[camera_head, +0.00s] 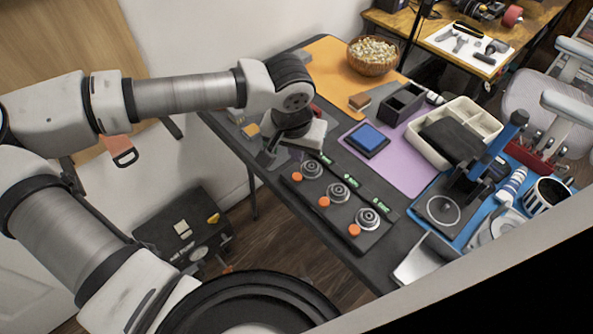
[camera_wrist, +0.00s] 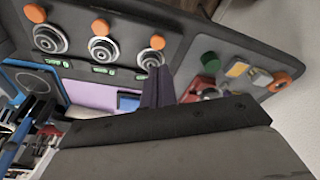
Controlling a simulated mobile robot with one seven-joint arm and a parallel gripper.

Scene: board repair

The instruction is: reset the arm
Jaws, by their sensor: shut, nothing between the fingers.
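My arm reaches from the left over the dark workbench (camera_head: 225,133). My gripper (camera_head: 268,158) hangs low over the bench's left part, beside the left end of the black board. In the wrist view my gripper's fingers (camera_wrist: 157,88) are together with nothing between them. The black board (camera_head: 340,222) carries three round silver dials (camera_head: 338,192), three orange knobs (camera_head: 324,202) and green pieces (camera_head: 349,180). The dials also show along the top of the wrist view (camera_wrist: 102,49). The gripper partly hides small parts at the bench's left end.
A purple mat (camera_head: 405,165) holds a blue-topped block (camera_head: 368,139). A wooden bowl (camera_head: 372,58) stands on an orange mat (camera_head: 330,60). A black case (camera_head: 185,228) lies on the floor.

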